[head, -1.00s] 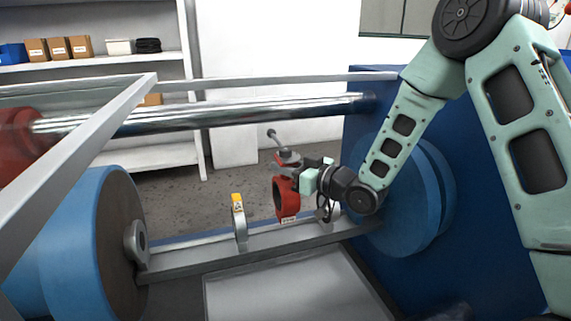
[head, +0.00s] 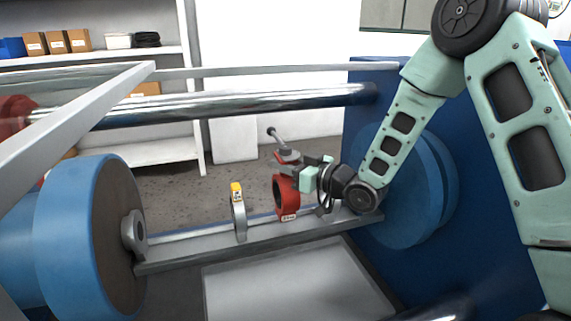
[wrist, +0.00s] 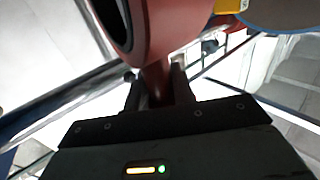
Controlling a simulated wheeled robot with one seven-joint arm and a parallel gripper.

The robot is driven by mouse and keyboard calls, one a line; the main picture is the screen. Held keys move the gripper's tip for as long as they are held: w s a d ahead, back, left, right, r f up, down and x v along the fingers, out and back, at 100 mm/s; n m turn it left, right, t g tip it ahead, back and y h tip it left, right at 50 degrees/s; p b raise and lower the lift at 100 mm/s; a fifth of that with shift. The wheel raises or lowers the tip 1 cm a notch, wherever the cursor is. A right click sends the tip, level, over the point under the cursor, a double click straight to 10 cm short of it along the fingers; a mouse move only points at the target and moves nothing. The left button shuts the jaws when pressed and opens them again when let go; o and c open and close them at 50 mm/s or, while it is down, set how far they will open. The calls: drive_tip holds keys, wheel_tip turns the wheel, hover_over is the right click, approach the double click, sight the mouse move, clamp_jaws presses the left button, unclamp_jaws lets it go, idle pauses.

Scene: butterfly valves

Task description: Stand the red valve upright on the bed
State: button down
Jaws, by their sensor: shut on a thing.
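The red valve (head: 286,197) is a ring-shaped body with a grey top and a lever handle pointing up and left. In the head view it is upright, at the bed (head: 262,240), its lower edge close to the bed's surface; I cannot tell whether it touches. My gripper (head: 306,172) reaches in from the right and is shut on the valve's neck below the grey top. In the wrist view the red neck (wrist: 157,82) sits between my two fingers (wrist: 160,90), and the red ring fills the top of the picture. The fingertips are partly hidden by the valve.
A grey valve with a yellow top (head: 238,212) stands on the bed left of the red valve. A blue round flange (head: 90,235) is at the left, a blue machine wall (head: 365,110) at the right. A steel bar (head: 240,106) runs behind. A light panel (head: 300,285) lies in front.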

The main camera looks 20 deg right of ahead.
sight(286, 176)
drive_tip(key=shift+f+b, duration=1.85)
drive_tip(key=shift+b, duration=0.05)
idle(3.8)
drive_tip(key=c, duration=1.6)
unclamp_jaws()
drive_tip(key=shift+c, duration=0.2)
drive_tip(key=shift+f, duration=0.1)
drive_tip(key=shift+o, duration=0.5)
drive_tip(key=shift+s, duration=0.1)
